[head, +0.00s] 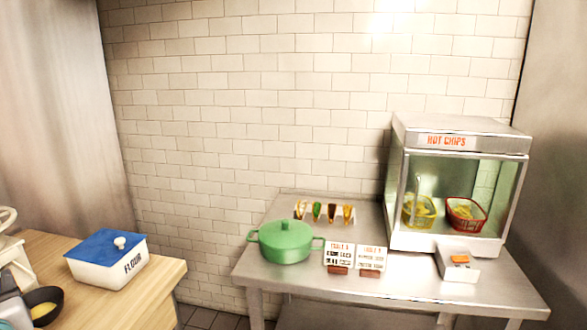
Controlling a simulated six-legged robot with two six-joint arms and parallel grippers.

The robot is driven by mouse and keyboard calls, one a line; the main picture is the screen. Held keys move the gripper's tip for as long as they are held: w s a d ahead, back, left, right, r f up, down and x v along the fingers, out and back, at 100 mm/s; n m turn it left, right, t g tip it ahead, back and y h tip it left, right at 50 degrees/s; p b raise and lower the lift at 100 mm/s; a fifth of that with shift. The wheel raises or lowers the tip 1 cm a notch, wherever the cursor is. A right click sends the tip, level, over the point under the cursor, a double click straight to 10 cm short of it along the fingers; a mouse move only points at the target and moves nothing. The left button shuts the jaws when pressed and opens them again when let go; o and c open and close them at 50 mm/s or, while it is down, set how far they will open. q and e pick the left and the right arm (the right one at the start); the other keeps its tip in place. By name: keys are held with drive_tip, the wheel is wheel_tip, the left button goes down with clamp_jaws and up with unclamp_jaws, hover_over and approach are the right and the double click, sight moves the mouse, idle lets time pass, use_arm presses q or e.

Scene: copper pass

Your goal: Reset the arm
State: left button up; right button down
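Neither of my arms nor grippers can be made out in the head view. The task names no object of its own. A green lidded pot (285,242) stands on the steel table (420,290) at the middle right. A white flour box (108,265) with a blue lid stands on the wooden counter (140,300) at the left.
A glass hot chips cabinet (446,140) holds a yellow basket (418,211) and a red basket (466,214). A taco rack (324,213), two small signs (355,257) and a white box (458,266) stand nearby. A dark bowl (45,304) is at lower left. A gap separates the surfaces.

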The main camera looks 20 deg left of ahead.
use_arm(q)
drive_tip(key=w+d+f+m+t+h, duration=0.1)
drive_tip(key=w+d+f+m+h, duration=0.25)
drive_tip(key=w+f, duration=0.5)
drive_tip(key=w+d+f+m+t+h, duration=0.1)
drive_tip(key=w+d+f+m+h, duration=0.25)
drive_tip(key=w+f, duration=0.5)
drive_tip(key=w+d+f+m+g+h, duration=0.1)
drive_tip(key=d+f+m+h, duration=0.15)
drive_tip(key=d+f, duration=0.55)
drive_tip(key=w+d+f+m+h, duration=0.1)
drive_tip(key=d+f+h, duration=0.3)
drive_tip(key=f, duration=0.6)
drive_tip(key=s+d+f+m+g+h, duration=0.2)
drive_tip(key=s+d+f+h, duration=0.1)
drive_tip(key=d+f, duration=0.7)
drive_tip(key=s+d+f+n+g+h, duration=0.1)
drive_tip(key=s+d+f+g+h, duration=0.3)
drive_tip(key=s+d, duration=0.9)
wheel_tip(320, 180, down, 3)
drive_tip(key=shift+f+g, duration=0.1)
drive_tip(key=shift+g, duration=0.9)
drive_tip(key=shift+d, duration=0.1)
drive_tip(key=shift+c, duration=0.8)
